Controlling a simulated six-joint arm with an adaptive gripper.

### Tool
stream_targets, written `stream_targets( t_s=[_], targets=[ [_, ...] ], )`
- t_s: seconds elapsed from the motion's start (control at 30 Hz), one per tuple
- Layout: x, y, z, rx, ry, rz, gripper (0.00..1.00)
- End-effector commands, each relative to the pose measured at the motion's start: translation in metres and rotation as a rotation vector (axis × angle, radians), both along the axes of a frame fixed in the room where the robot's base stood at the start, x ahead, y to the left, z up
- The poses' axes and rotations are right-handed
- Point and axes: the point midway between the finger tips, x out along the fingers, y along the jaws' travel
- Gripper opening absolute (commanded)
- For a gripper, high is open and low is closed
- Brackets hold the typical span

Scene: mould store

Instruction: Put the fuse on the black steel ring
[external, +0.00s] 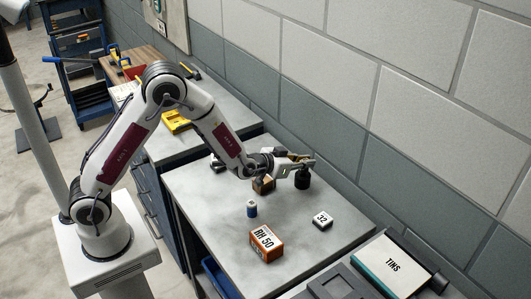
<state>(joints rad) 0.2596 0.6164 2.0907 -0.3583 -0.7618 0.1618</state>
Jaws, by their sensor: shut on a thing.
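My gripper (307,163) reaches over the far part of the grey bench top, its fingers pointing right. A small blue cylinder with a pale top (251,210) stands upright on the bench, nearer the camera and apart from my gripper. No open ring shape can be made out.
A tan and dark box (264,186) is under my wrist. An orange box marked RH 50 (266,243) and a white block marked 32 (322,220) are in front. A TINS case (392,265) lies front right. The block wall (340,110) runs behind the bench.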

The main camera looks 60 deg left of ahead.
Motion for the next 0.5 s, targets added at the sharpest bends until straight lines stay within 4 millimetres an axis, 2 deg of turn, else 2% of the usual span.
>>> stream_targets(
  t_s=[0.13, 0.5],
  targets=[
    [-0.0003, 0.0001, -0.0116, -0.001, 0.001, 0.0, 0.0],
    [-0.0001, 0.0, -0.0137, -0.001, 0.0, 0.0, 0.0]
  ],
)
